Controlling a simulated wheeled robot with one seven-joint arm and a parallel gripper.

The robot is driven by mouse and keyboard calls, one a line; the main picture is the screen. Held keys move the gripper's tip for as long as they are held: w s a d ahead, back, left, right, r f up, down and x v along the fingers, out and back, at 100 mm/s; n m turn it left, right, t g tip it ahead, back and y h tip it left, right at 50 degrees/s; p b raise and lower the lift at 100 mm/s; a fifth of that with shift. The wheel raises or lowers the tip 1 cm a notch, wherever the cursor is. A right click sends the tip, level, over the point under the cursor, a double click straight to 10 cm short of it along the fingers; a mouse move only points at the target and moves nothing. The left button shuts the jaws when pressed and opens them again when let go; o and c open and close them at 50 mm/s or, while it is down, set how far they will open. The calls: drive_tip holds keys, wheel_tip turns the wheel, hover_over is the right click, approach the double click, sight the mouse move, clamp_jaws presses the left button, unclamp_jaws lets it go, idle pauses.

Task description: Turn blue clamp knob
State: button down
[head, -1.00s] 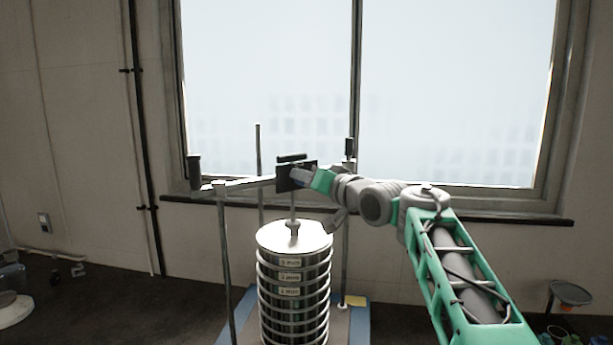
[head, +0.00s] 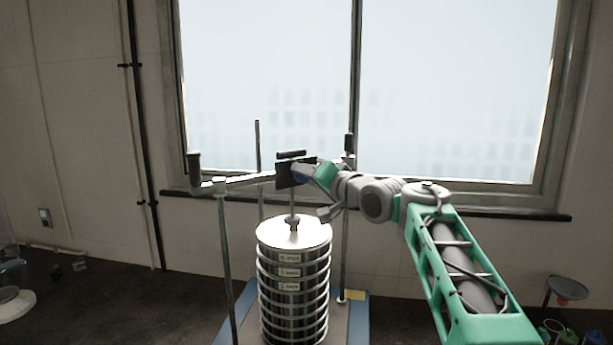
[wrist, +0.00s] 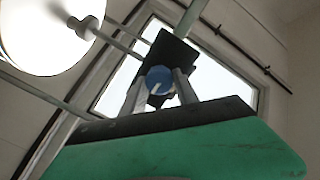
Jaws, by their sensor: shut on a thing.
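The blue clamp knob (wrist: 158,80) shows in the wrist view as a round blue cap with a pale mark. It sits between the two grey fingers of my gripper (wrist: 160,87), which are shut on it. A dark plate (wrist: 172,52) lies just beyond the knob. In the head view my gripper (head: 301,173) is at the dark clamp block (head: 284,175) on the crossbar (head: 243,182), above the sieve stack (head: 294,280). The knob is mostly hidden there.
Upright rods (head: 226,265) stand around the stack on a blue-edged base (head: 358,325). A black handle (head: 194,167) tops the crossbar's left end. A window (head: 440,90) is behind. A pan on a stand (head: 567,288) is at the right.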

drive_tip(key=c, duration=0.9)
unclamp_jaws()
drive_tip(key=b+v, duration=0.3)
drive_tip(key=v, duration=0.5)
